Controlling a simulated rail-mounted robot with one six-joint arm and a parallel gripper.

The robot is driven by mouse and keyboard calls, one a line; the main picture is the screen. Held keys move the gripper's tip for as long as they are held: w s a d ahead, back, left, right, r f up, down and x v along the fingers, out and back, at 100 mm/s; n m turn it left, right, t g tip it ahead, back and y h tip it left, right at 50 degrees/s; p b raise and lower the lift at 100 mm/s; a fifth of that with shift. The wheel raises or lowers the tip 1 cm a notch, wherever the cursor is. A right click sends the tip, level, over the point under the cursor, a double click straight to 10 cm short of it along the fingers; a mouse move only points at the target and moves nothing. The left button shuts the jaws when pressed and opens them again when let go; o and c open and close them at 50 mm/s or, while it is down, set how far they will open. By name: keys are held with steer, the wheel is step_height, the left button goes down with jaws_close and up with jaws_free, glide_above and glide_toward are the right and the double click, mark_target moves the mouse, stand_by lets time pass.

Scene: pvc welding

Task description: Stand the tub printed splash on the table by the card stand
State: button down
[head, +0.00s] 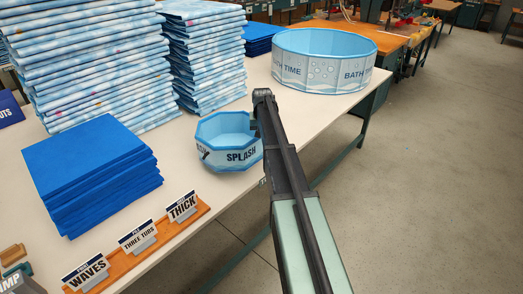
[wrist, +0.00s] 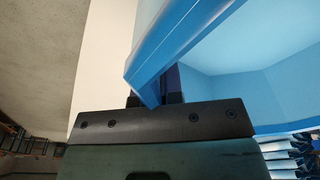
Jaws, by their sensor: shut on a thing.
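The tub printed SPLASH (head: 232,158) is a small light-blue, many-sided tub with a darker blue rim. In the head view it is upright at the table's right edge, behind the card stand (head: 150,240). My gripper (head: 262,112) is at the tub's right side, shut on its wall. In the wrist view the tub's blue rim and wall (wrist: 185,45) run between the fingers (wrist: 165,88), which are mostly hidden. I cannot tell whether the tub's base touches the table. The card stand is a wooden strip holding cards reading WAVES, THREE TUBS and THICK.
A large round tub printed BATH TIME (head: 322,62) stands at the far end of the table. Tall stacks of patterned sheets (head: 85,60) and a pile of plain blue sheets (head: 92,170) fill the left. Bare white table (head: 180,165) lies between the blue pile and the small tub.

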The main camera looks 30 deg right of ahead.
step_height(320, 180, down, 5)
steer(key=b, duration=0.4)
steer(key=shift+r, duration=0.55)
steer(key=shift+f, duration=0.25)
steer(key=c, duration=1.3)
jaws_free()
steer(key=shift+r, duration=0.1)
steer(key=shift+o, duration=0.2)
steer(key=r+p, duration=0.4)
steer(key=s+r+p, duration=0.1)
steer(key=r+p, duration=0.7)
steer(key=shift+s+a+r+p, duration=0.15)
steer(key=shift+a+r+p, duration=0.1)
steer(key=shift+a+p, duration=0.1)
steer(key=s+a+n+g, duration=0.1)
steer(key=s+a+n, duration=0.4)
steer(key=s+a, duration=2.4)
steer(key=shift+a+f+n+y, duration=0.25)
steer(key=shift+a+n+y, duration=0.05)
steer(key=shift+a, duration=0.9)
